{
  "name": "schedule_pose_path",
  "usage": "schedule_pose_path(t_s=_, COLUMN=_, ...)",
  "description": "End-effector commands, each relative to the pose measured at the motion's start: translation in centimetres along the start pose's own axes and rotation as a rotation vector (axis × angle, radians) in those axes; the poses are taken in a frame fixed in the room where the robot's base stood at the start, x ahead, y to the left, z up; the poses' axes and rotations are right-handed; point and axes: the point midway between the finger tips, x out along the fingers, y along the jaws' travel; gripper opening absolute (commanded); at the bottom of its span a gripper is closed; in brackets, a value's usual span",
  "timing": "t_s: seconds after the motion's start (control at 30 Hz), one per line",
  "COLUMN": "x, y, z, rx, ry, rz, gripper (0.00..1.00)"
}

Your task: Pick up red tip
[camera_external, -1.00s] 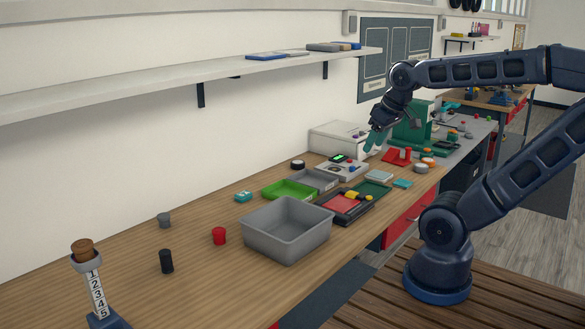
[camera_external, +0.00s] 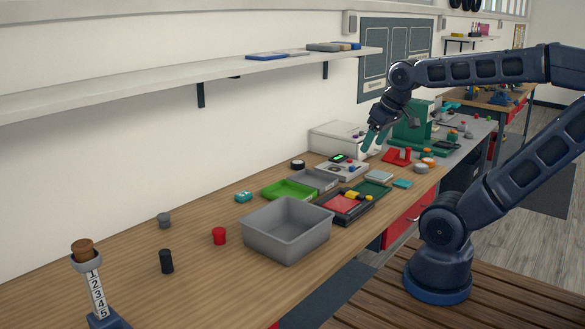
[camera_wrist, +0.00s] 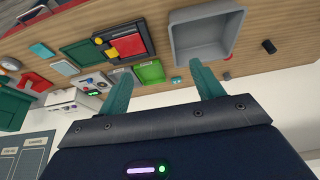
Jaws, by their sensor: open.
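A small red cylinder (camera_external: 219,235) stands upright on the wooden bench, left of the grey bin; it is the likeliest red tip, though I cannot tell for sure. In the wrist view, part of a red piece (camera_wrist: 227,76) shows just right of the right finger. My gripper (camera_external: 373,142) is open and empty, raised above the far part of the bench near the white box, well away from the red cylinder. In the wrist view, my gripper (camera_wrist: 159,68) has its two green fingers wide apart with nothing held between them.
A grey bin (camera_external: 286,229) stands right of the red cylinder. A green tray (camera_external: 289,190) and a white box (camera_external: 338,138) lie further back. A shelf (camera_external: 190,82) runs above the bench.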

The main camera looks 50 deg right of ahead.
Motion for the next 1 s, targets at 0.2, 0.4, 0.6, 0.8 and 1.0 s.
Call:
schedule_pose_path(t_s=0.2, x=0.8, y=-1.1, z=-3.5, rx=0.127, ry=-0.040, rz=-0.017, gripper=0.66)
schedule_pose_path(t_s=0.4, x=2.4, y=-2.9, z=-8.0, rx=0.306, ry=-0.091, rz=-0.025, gripper=0.66)
schedule_pose_path(t_s=0.6, x=4.6, y=-5.2, z=-12.1, rx=0.483, ry=-0.143, rz=-0.018, gripper=0.66)
schedule_pose_path(t_s=0.8, x=7.6, y=-8.0, z=-16.0, rx=0.656, ry=-0.193, rz=0.003, gripper=0.66)
schedule_pose_path(t_s=1.0, x=11.2, y=-11.2, z=-19.3, rx=0.828, ry=-0.237, rz=0.039, gripper=0.66)
